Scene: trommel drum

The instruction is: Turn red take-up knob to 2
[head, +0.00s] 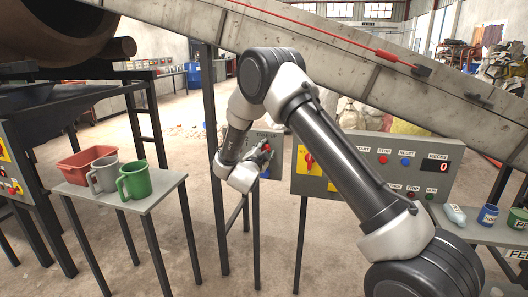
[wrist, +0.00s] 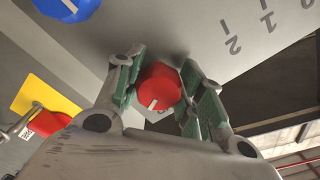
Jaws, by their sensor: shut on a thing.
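The red take-up knob (wrist: 158,86) sits on a grey panel face (wrist: 180,30) in the wrist view, with a short white pointer mark on its front. My gripper (wrist: 160,95) has its green-padded fingers on either side of the knob and is shut on it. Dial numbers, with a 2 (wrist: 233,46) among them, are printed on the panel to the upper right of the knob. In the head view my gripper (head: 262,157) is at the small grey panel (head: 271,138), and largely covers the knob there.
A blue knob (wrist: 66,6) is close by at the upper left in the wrist view. A yellow plate with a red switch (wrist: 48,122) is at the left. In the head view, a control panel (head: 398,160) stands right of the small panel. A side table (head: 118,200) holds mugs and a red bin.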

